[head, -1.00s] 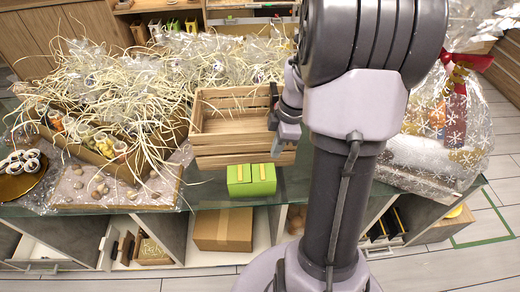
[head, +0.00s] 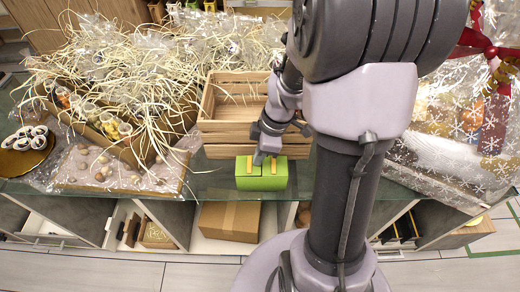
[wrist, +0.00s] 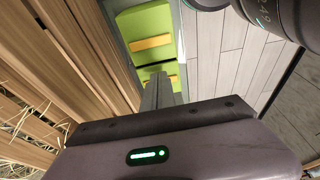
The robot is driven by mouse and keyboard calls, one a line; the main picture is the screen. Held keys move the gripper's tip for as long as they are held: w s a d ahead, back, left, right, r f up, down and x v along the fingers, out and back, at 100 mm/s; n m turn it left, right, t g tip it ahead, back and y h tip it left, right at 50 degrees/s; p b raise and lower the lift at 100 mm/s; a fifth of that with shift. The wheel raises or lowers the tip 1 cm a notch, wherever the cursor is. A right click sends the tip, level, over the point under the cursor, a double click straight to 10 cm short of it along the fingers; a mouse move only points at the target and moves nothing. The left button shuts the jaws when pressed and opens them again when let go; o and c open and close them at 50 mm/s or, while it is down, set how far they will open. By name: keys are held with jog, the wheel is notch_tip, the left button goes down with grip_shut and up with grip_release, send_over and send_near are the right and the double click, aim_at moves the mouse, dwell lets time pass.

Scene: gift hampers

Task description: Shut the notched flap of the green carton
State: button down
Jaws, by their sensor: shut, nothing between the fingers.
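The green carton (head: 262,184) stands on the glass counter in front of the wooden crate, with two yellow strips on its top. It also shows in the wrist view (wrist: 146,22), as green panels with yellow strips. My gripper (head: 260,157) is shut and empty, pointing down at the carton's top between the two strips. In the wrist view its fingers (wrist: 158,82) are together and cover part of the carton. I cannot tell whether the fingertips touch the carton. The notch and the exact position of the flap are too small or hidden to make out.
The slatted wooden crate (head: 226,131) stands close behind the carton. A tray with shredded straw and jars (head: 100,125) is on the left. A wrapped snowflake hamper (head: 455,125) is on the right. The counter's front edge is just before the carton.

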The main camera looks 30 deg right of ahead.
jog(key=shift+f, duration=0.4)
jog(key=shift+d+f+b, duration=0.15)
jog(key=shift+f+b, duration=0.5)
jog(key=shift+b, duration=0.25)
jog(key=shift+s+r, duration=0.1)
jog(key=shift+s, duration=0.05)
jog(key=shift+r, duration=0.15)
